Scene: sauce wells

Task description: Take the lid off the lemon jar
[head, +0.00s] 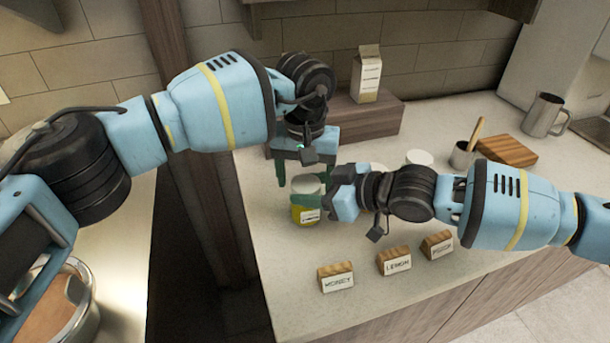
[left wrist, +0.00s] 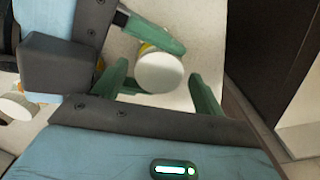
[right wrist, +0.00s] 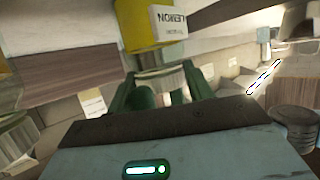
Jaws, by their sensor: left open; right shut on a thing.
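The lemon jar (head: 305,216) holds yellow contents and has a white label, which reads LEMON in the right wrist view (right wrist: 147,28). Its round pale lid (head: 306,184) sits on top, and it fills the middle of the left wrist view (left wrist: 160,73). My right gripper (head: 318,198) is shut on the jar from the right side, below the lid. My left gripper (head: 303,177) points down from above, open, one finger on each side of the lid with gaps showing. I cannot tell whether the jar touches the counter.
Two more pale-lidded jars (head: 419,157) stand behind my right gripper. Wooden signs, including the LEMON sign (head: 394,261), line the front of the counter. A carton (head: 367,75) stands on a wooden riser (head: 350,118) behind. A metal mug (head: 543,115) stands at right.

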